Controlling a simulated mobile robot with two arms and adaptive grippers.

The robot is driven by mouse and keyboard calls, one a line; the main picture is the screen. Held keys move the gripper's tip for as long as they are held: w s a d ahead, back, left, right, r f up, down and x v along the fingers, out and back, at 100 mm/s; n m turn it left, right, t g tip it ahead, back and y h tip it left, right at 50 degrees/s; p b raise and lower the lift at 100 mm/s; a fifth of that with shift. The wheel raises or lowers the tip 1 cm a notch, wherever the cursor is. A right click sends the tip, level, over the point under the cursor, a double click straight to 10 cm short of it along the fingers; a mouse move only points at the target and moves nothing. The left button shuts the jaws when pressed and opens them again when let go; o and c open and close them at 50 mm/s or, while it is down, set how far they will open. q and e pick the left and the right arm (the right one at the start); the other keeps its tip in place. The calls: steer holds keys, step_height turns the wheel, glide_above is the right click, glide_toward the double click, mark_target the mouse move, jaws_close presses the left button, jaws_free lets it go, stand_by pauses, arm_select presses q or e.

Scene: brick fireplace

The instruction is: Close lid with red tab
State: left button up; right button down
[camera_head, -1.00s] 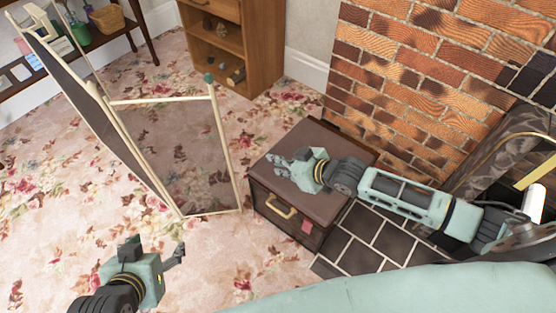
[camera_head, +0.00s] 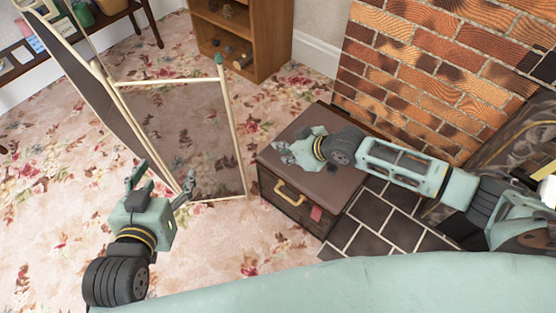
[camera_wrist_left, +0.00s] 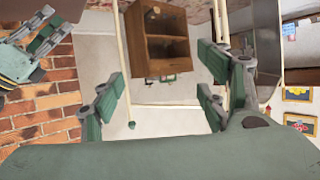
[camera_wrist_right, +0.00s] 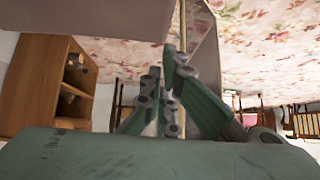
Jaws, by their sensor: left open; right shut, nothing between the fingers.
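A dark wooden box stands on the floor in the head view, with a flat brown lid (camera_head: 338,182) on top. The lid looks down on the box. A red tab (camera_head: 316,213) hangs at the lid's front edge, right of a brass handle (camera_head: 290,194) on the box front. My right gripper (camera_head: 281,151) is shut and empty, over the lid's left part; I cannot tell whether it touches. My arm hides part of the lid. My left gripper (camera_head: 162,182) is open and empty above the carpet, left of the box and apart from it.
A folding screen (camera_head: 180,130) with a pale frame stands left of the box. A wooden shelf (camera_head: 268,40) stands behind. A brick wall (camera_head: 430,75) and dark hearth tiles (camera_head: 375,222) lie to the right. Carpet in front is clear.

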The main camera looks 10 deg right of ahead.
mark_target(271, 165)
steer(key=b+x, duration=0.1)
steer(key=x, duration=0.3)
step_height(271, 165, down, 3)
steer(key=shift+s+f+b, duration=0.1)
steer(key=shift+s+b, duration=0.05)
steer(key=shift+b, duration=0.8)
arm_select(q)
step_height(271, 165, up, 16)
steer(key=w+d+t+h, duration=0.1)
steer(key=d+t+h, duration=0.1)
steer(key=t, duration=0.6)
steer(key=shift+w+d+f+t+h, duration=0.2)
steer(key=shift+w+t+h, duration=0.1)
steer(key=shift+h, duration=0.2)
arm_select(e)
steer(key=shift+f, duration=0.2)
